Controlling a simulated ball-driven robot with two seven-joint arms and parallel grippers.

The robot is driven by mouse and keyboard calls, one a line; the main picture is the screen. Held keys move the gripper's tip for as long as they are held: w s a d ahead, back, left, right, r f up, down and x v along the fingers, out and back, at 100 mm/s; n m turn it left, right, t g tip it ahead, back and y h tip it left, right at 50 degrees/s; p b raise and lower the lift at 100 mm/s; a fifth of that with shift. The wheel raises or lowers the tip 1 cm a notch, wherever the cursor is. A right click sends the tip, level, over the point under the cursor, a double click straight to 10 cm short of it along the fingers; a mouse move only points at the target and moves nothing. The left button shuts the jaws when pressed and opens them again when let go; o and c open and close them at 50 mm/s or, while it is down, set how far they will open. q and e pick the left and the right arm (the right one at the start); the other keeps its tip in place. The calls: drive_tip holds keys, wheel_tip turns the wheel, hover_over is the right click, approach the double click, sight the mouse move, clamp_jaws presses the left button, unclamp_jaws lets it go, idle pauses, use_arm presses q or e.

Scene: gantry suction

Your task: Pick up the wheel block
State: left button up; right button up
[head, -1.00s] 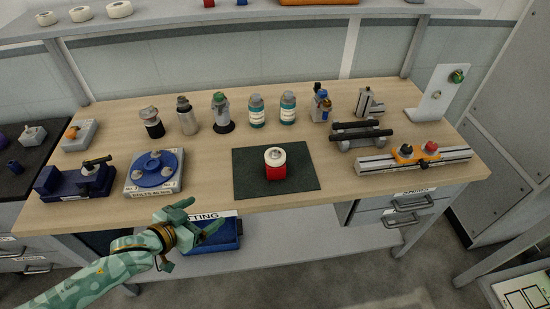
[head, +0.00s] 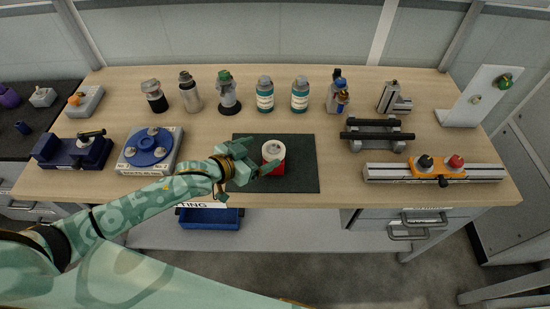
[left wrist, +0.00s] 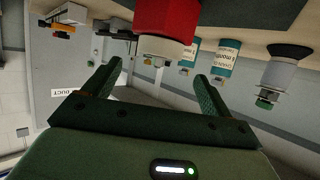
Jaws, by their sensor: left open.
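The wheel block appears to be the red block with a white round top (head: 274,153), upright on a dark mat (head: 303,176) near the front middle of the table. It shows upside down in the left wrist view (left wrist: 166,22), just beyond the fingers. My left gripper (head: 257,159) is open, close at the block's left side, with one finger overlapping its lower front in the head view. In the left wrist view the open fingers (left wrist: 157,72) have the block ahead between them, not clasped. I cannot tell whether a finger touches it. My right gripper is not in view.
Behind the mat stand several bottles, including a teal-labelled bottle (head: 265,95). A blue round fixture (head: 150,147) sits left of the mat. A rail with an orange carriage (head: 438,172) lies to the right. The wooden table is bare between them.

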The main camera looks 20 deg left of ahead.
sight(279, 145)
use_arm(q)
drive_tip(key=shift+x, duration=0.95)
drive_tip(key=shift+w+d+f, duration=0.25)
drive_tip(key=shift+w, duration=0.25)
drive_tip(key=b+x, duration=0.1)
drive_tip(key=x, duration=0.4)
drive_tip(key=shift+s+d+b, duration=0.1)
drive_tip(key=shift+s+b, duration=0.05)
drive_tip(key=shift+b, duration=0.2)
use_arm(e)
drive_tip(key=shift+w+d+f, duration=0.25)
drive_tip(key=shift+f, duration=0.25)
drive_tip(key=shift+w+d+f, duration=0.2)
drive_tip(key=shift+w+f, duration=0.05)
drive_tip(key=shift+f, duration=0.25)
use_arm(q)
drive_tip(key=shift+s+r, duration=0.1)
drive_tip(key=c, duration=1.5)
drive_tip(key=shift+r, duration=0.1)
drive_tip(key=shift+c, duration=0.9)
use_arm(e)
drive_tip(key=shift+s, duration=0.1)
use_arm(q)
drive_tip(key=shift+r, duration=0.1)
